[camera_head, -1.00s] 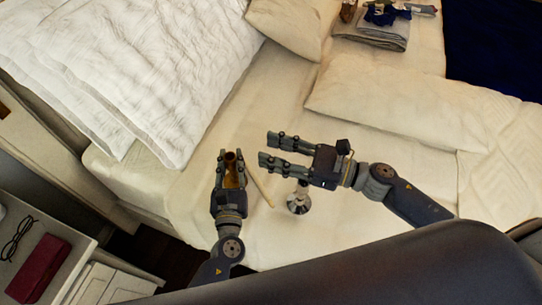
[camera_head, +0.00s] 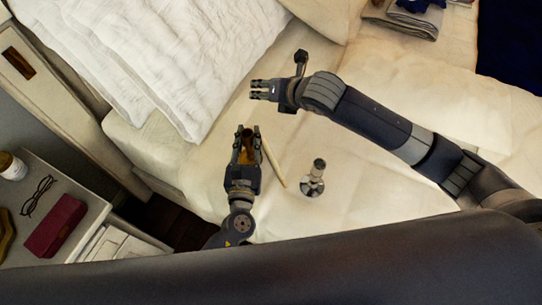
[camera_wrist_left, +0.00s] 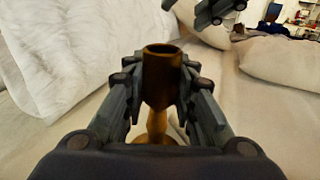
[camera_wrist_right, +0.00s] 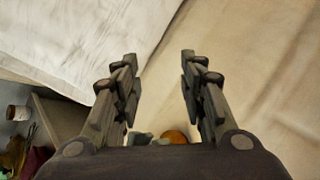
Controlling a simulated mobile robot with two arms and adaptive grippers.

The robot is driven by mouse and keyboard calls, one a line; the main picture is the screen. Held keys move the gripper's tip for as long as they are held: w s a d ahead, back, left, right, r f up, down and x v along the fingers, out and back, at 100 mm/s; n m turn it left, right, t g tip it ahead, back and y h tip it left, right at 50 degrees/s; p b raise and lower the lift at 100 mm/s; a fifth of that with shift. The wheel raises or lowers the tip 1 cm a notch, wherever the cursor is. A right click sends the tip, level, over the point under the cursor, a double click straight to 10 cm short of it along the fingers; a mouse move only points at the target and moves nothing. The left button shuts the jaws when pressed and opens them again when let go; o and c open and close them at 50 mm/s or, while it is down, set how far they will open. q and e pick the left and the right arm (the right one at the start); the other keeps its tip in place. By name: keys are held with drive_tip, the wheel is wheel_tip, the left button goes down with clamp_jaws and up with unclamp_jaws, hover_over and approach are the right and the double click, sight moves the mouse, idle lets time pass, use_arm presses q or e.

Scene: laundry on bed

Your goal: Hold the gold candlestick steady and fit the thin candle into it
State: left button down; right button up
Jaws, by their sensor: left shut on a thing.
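The gold candlestick (camera_head: 246,146) stands between the fingers of my left gripper (camera_head: 247,131), which is shut on it. The thin candle (camera_head: 273,162), pale cream, lies on the bed just right of the left gripper. My right gripper (camera_head: 252,90) is open and empty, beyond the left gripper. In the right wrist view, its fingers (camera_wrist_right: 158,75) are apart, with bedding beyond them. An orange-brown round shape shows low between them, partly hidden.
A silver candlestick (camera_head: 313,182) stands on the bed right of the candle. White pillows (camera_head: 180,60) lie at the upper left. A nightstand (camera_head: 85,225) with glasses (camera_head: 38,195) and a dark red case (camera_head: 56,226) is at the lower left.

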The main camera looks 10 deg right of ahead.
drive_tip(key=s+f+g+h, duration=0.1)
drive_tip(key=s+g+h, duration=0.1)
drive_tip(key=s+g, duration=0.15)
drive_tip(key=n+g+h, duration=0.3)
drive_tip(key=n+g, duration=0.1)
drive_tip(key=g, duration=0.1)
hover_over(281, 176)
wheel_tip(281, 176, down, 8)
drive_tip(key=shift+f, duration=3.1)
drive_tip(key=shift+c, duration=0.3)
clamp_jaws()
